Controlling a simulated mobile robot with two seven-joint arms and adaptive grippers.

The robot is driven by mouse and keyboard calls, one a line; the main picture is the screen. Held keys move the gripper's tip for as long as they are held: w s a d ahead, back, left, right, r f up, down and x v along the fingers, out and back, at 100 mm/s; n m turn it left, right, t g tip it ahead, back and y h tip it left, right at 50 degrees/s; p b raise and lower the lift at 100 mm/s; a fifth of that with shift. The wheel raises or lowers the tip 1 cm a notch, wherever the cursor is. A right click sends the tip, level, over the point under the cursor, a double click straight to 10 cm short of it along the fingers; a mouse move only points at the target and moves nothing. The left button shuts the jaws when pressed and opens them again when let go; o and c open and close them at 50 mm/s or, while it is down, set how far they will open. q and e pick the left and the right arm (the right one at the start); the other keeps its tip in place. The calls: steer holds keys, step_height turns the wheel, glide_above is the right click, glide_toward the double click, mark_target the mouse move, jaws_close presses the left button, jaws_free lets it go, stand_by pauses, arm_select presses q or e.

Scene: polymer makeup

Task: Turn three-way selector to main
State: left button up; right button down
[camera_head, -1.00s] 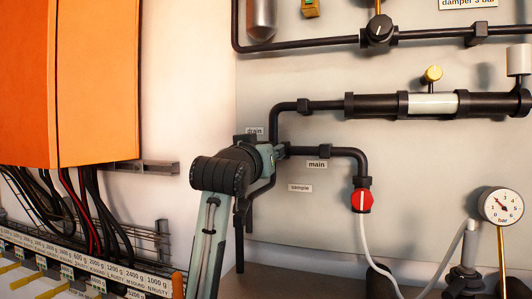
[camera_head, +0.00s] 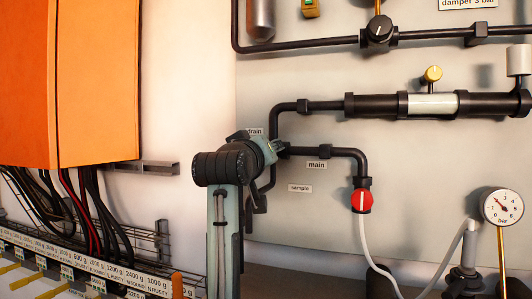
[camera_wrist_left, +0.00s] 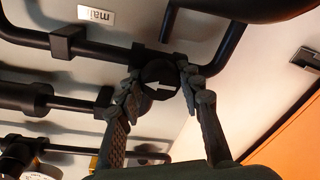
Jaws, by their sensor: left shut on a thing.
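The three-way selector shows in the left wrist view as a round black knob (camera_wrist_left: 160,88) with a white arrow. The arrow points left in that view, towards the pipe on the side of the upside-down "main" label (camera_wrist_left: 96,15). My left gripper (camera_wrist_left: 158,80) has a finger on each side of the knob and is shut on it. In the head view my left gripper (camera_head: 270,150) hides the selector. The labels "drain" (camera_head: 255,132), "main" (camera_head: 317,165) and "sample" (camera_head: 300,188) surround it. My right gripper is out of view.
Black pipes run close around the selector. A red valve (camera_head: 362,201) with a white hose and a pressure gauge (camera_head: 502,206) are to the right. An orange cabinet (camera_head: 95,80) and cable tray (camera_head: 150,228) are at left.

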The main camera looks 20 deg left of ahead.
arm_select(q)
steer(key=o, duration=1.1)
steer(key=shift+o, duration=0.2)
steer(key=s, duration=1.2)
steer(key=shift+d+f, duration=0.15)
steer(key=shift+d, duration=0.25)
